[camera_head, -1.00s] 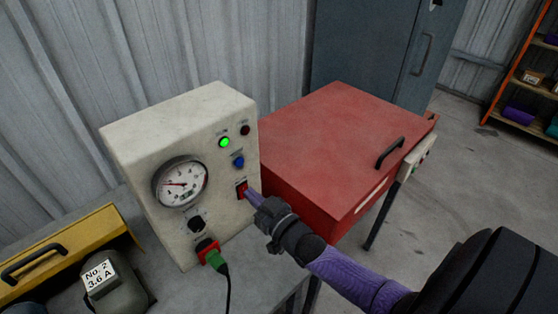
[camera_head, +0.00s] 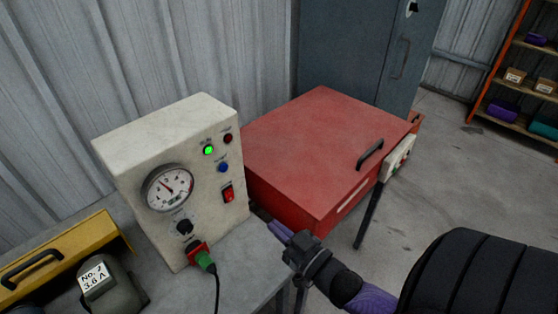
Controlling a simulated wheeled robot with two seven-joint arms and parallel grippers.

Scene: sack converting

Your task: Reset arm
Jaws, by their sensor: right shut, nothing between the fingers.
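My right gripper (camera_head: 282,230) is shut and empty. It is in front of the lower left corner of the red box, over the right edge of the grey table, apart from the control box. My left gripper is not in view.
The red box (camera_head: 325,150) with a black handle stands to the right of the control box. A yellow case (camera_head: 60,255) and a dark motor labelled No. 2 (camera_head: 110,290) are at the lower left. Grey cabinet (camera_head: 370,50) behind, orange shelf (camera_head: 515,85) at right. Open floor lies between.

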